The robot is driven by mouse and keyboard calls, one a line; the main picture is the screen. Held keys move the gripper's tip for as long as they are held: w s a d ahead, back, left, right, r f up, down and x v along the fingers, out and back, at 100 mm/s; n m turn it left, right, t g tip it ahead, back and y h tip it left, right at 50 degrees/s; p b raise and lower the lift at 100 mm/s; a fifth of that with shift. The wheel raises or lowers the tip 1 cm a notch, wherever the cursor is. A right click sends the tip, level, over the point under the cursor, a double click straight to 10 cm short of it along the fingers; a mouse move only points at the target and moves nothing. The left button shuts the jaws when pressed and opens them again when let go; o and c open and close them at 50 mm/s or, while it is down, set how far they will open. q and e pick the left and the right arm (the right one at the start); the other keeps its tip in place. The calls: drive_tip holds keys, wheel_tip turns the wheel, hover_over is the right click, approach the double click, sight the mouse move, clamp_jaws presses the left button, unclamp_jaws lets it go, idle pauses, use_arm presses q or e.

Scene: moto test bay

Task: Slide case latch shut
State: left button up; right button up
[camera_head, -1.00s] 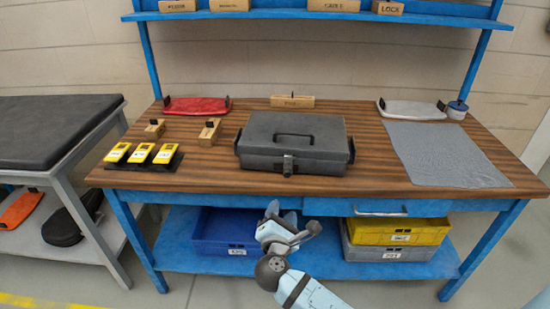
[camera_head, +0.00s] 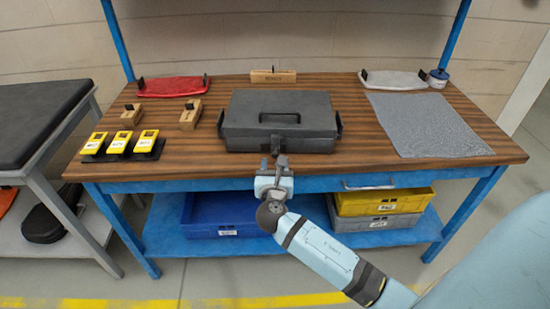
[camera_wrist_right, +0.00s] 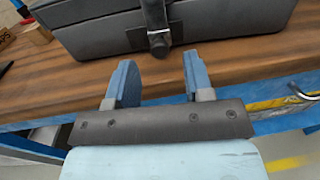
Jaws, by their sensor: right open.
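The dark grey case (camera_head: 282,120) stands closed on the wooden workbench, its handle on the lid. Its front latch (camera_wrist_right: 157,32) shows in the right wrist view as a dark upright strap with a rounded end over a small plate on the case front. That gripper is open and empty. In the right wrist view its two blue fingers (camera_wrist_right: 156,80) point towards the case, with the latch between and beyond them, apart from both. My left gripper is in neither view.
The workbench (camera_head: 370,150) also holds yellow devices (camera_head: 118,142) at left, wooden blocks (camera_head: 190,117), a red tray (camera_head: 172,87), a white tray (camera_head: 393,79) and a grey mat (camera_head: 430,125). A drawer handle (camera_head: 369,184) sticks out from the bench front. Bins stand on the lower shelf.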

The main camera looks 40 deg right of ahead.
sight(275, 156)
drive_tip(key=shift+x, duration=1.95)
clamp_jaws()
